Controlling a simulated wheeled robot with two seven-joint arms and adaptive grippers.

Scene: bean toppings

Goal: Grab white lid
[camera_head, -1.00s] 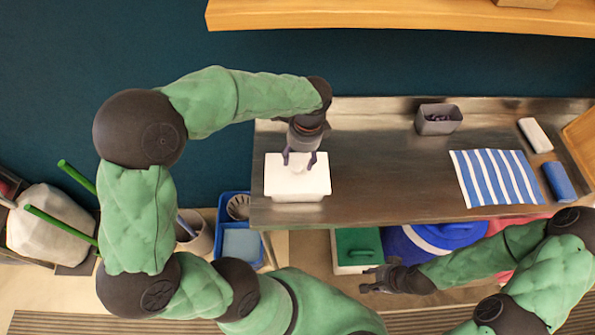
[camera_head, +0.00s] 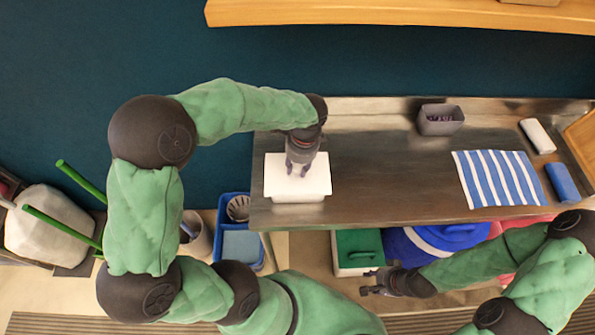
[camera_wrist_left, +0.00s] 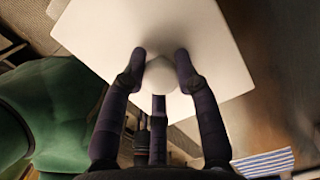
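The white lid (camera_head: 316,178) is a pale rectangle on top of a white container (camera_head: 298,198) at the left end of the metal counter. My left gripper (camera_head: 298,172) points down over its middle. In the left wrist view, the dark fingers (camera_wrist_left: 160,68) close around the lid's round white knob (camera_wrist_left: 160,77) and appear to touch it. The lid's flat top (camera_wrist_left: 100,35) shows beyond the fingertips. The lid rests level on the container. My right gripper (camera_head: 368,283) is empty, with its fingers apart, in front of the counter and below its top.
The metal counter (camera_head: 390,180) is clear right of the container. Farther right are a grey bin (camera_head: 440,120), a striped cloth (camera_head: 498,179), a white roll (camera_head: 537,136) and a blue block (camera_head: 562,183). A wooden shelf (camera_head: 400,15) overhangs the back.

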